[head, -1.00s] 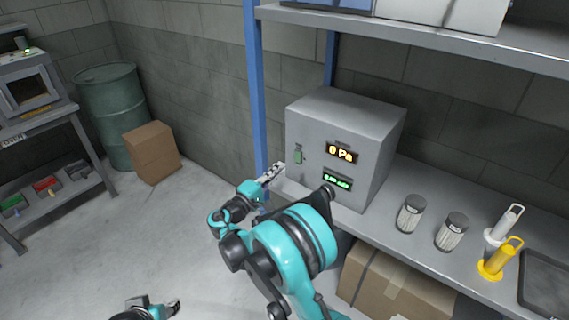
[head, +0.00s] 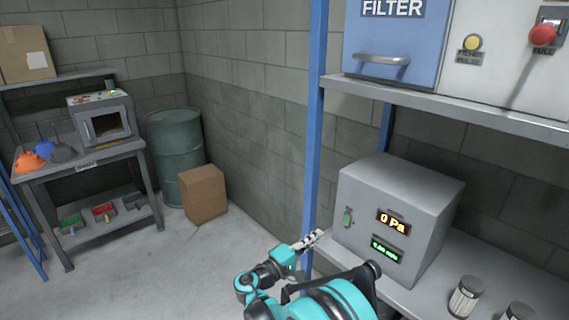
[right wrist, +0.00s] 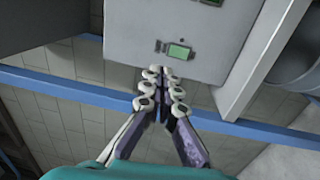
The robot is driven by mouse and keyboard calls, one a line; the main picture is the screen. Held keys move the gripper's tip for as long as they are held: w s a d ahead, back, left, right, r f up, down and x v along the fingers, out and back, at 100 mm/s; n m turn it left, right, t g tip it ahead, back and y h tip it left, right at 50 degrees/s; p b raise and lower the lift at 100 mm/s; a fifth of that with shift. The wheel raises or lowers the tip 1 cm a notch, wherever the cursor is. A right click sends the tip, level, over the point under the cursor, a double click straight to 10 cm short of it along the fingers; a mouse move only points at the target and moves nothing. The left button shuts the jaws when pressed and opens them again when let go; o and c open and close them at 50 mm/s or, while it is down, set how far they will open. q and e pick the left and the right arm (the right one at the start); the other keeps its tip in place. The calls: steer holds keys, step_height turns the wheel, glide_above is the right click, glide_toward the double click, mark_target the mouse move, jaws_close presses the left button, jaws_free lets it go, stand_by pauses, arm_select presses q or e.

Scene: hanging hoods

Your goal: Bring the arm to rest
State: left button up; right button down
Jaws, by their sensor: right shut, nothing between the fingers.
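My right gripper (head: 312,240) is in front of the shelf's blue post, just left of the grey gauge box (head: 385,205). In the right wrist view its fingers (right wrist: 162,82) are together and empty, pointing toward the gauge box's front (right wrist: 170,30), where a green switch (right wrist: 178,51) shows. I cannot tell whether the fingertips touch the box. In the head view the box has a yellow display reading 0 Pa (head: 393,222) and a green display below it. My left gripper is out of view.
A blue post (head: 316,130) stands beside my right gripper. A cardboard box (head: 203,194) and green drum (head: 176,150) stand behind, left. The oven table (head: 85,165) is far left. Floor between is clear.

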steer(key=s+d+m+g+y, duration=0.35)
steer(key=s+d+y, duration=0.35)
steer(key=s+d, duration=0.45)
steer(key=s+a+f+m+y, duration=0.2)
steer(key=s+a+y, duration=0.1)
steer(key=s, duration=0.6)
steer(key=s+a+f+m+y, duration=0.2)
steer(key=s+a+y, duration=0.2)
steer(key=s, duration=0.6)
steer(key=shift+f+g+y, duration=0.15)
steer(key=shift+g+y, duration=0.3)
steer(key=shift+y, duration=0.05)
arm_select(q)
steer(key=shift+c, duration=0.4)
arm_select(e)
steer(key=shift+s+a, duration=0.1)
